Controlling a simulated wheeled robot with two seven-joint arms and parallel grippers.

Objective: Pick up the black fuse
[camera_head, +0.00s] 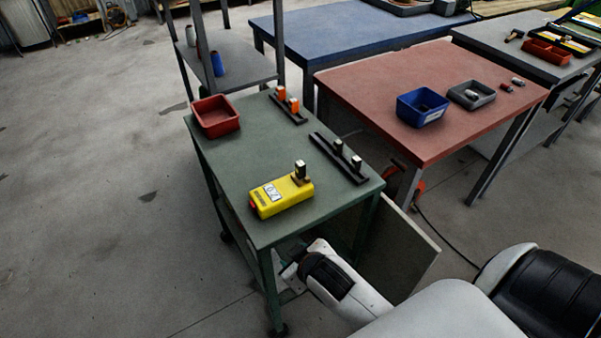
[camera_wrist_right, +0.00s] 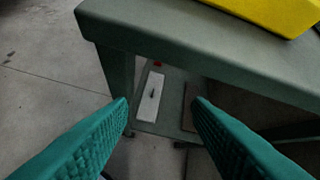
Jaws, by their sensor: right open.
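A dark rail (camera_head: 337,160) lies on the right side of the green cart top, with two small dark, pale-topped pieces standing on it, the nearer one (camera_head: 356,162) and the farther one (camera_head: 338,147). They look like black fuses. A yellow box (camera_head: 280,198) with a white label lies near the cart's front edge. My left gripper is out of view.
The green cart top (camera_head: 235,160) also holds a red bin (camera_head: 215,116) and a rail with orange pieces (camera_head: 289,106). A lower shelf (camera_wrist_right: 180,122) carries a white item (camera_wrist_right: 150,97). A red table (camera_head: 430,150) with a blue bin (camera_head: 421,108) stands to the right.

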